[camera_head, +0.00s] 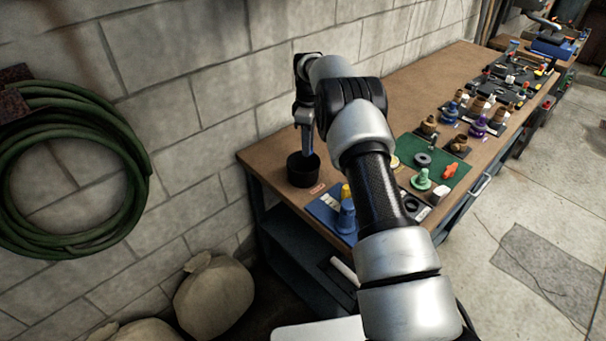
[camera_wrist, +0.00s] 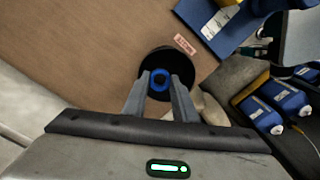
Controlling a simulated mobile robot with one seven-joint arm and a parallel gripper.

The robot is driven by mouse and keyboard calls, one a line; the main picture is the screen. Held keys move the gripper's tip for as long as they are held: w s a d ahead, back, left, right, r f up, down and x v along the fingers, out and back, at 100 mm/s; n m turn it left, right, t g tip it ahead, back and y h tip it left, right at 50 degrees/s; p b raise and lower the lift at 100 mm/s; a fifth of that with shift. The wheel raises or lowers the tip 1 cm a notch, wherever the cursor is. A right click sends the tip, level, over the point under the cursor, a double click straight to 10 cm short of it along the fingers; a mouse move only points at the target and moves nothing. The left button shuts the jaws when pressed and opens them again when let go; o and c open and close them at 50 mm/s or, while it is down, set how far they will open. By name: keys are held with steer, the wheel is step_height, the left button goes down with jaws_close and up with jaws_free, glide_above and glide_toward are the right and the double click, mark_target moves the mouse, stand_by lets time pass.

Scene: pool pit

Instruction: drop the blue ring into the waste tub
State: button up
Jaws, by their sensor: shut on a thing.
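The waste tub (camera_head: 303,178) is a round black pot standing at the near left corner of the bench. It also shows in the wrist view (camera_wrist: 182,60), behind the fingertips. My gripper (camera_head: 307,150) points down over the tub's opening, its tips close to the rim. In the wrist view, my gripper (camera_wrist: 160,79) is shut on the blue ring (camera_wrist: 160,88), which lies between the two fingers against the dark tub. The ring cannot be made out in the head view. How deep it sits relative to the rim is hard to tell.
A small label (camera_head: 318,188) lies in front of the tub. A blue mat (camera_head: 325,212) with blue and yellow parts is close to its right. A green mat (camera_head: 448,168) with small parts lies farther right. The block wall (camera_head: 215,100) runs behind; bare bench top lies beyond the tub.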

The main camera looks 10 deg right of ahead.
step_height(320, 180, down, 3)
steer(key=shift+r+b, duration=0.1)
steer(key=shift+b, duration=0.35)
steer(key=o, duration=1.1)
step_height(320, 180, up, 18)
steer(key=shift+f+p, duration=0.25)
steer(key=shift+p, duration=0.3)
steer(key=shift+s+f, duration=0.1)
